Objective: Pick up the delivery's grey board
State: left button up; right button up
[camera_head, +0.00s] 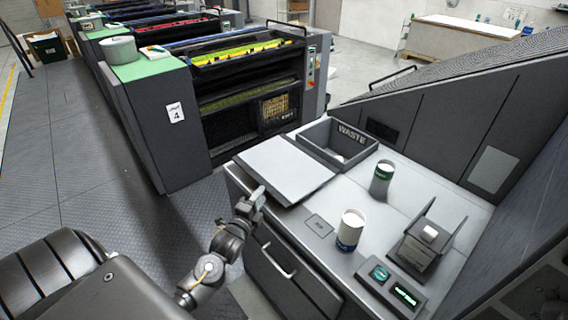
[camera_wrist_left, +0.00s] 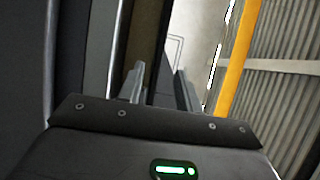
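The grey board (camera_head: 288,168) is a flat, light grey sheet lying on the left end of the grey counter. Its near left edge sits close to the counter's front edge. My left gripper (camera_head: 254,197) is at the counter's front left edge, just beside the board's near left edge. In the left wrist view my left gripper (camera_wrist_left: 161,88) shows two fingers apart with a gap between them, nothing clearly held. I cannot tell whether the fingers touch the board. My right gripper is not in view.
Behind the board is a grey waste bin (camera_head: 340,143). To its right stand a green-banded can (camera_head: 383,178), a white and dark can (camera_head: 350,230), a dark holder (camera_head: 428,240) and a small lit panel (camera_head: 391,285). A drawer handle (camera_head: 279,262) juts from the counter front.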

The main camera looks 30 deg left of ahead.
aim_at(267, 185)
pick_arm(q)
jog(key=w, duration=0.2)
jog(key=w+p, duration=0.1)
jog(key=w, duration=0.1)
jog(key=w+a+p, duration=0.1)
jog(key=w, duration=0.1)
jog(key=shift+f, duration=0.15)
grip_shut()
